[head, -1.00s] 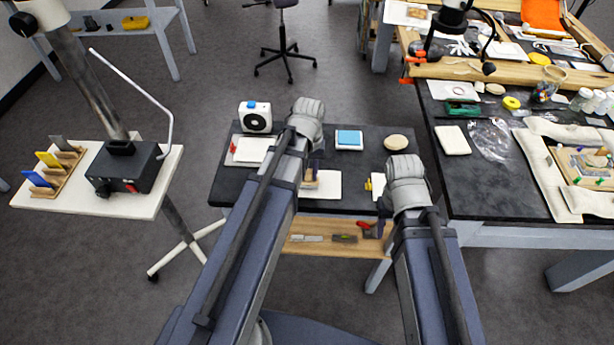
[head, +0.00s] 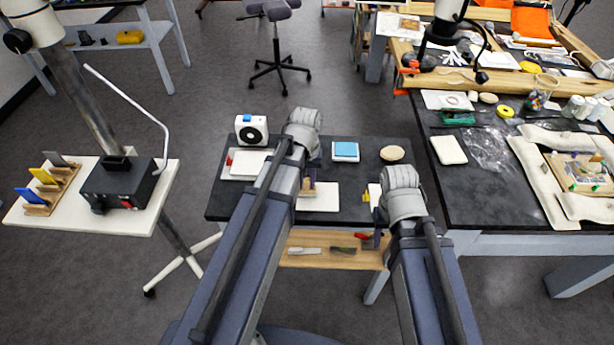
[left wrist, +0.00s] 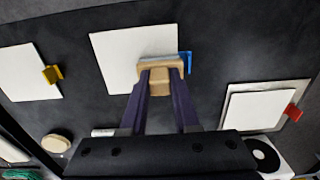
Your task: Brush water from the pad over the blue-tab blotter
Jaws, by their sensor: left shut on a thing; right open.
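The blue-tab blotter (left wrist: 120,58) is a white sheet on the dark table; its blue tab (left wrist: 188,62) shows beside the brush. It also shows in the head view (head: 325,197). My left gripper (left wrist: 161,82) is shut on a wooden brush (left wrist: 150,66), over the blotter's tab-side edge. Bristles are hidden, so I cannot tell whether they touch. The blue pad (head: 346,149) sits in a white holder behind the blotter in the head view.
A yellow-tab blotter (left wrist: 28,74) and a red-tab blotter (left wrist: 255,110) lie either side. A white box with a black disc (head: 251,130) and a round beige piece (head: 392,153) stand behind. A wooden shelf (head: 290,261) below the front edge holds small tools.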

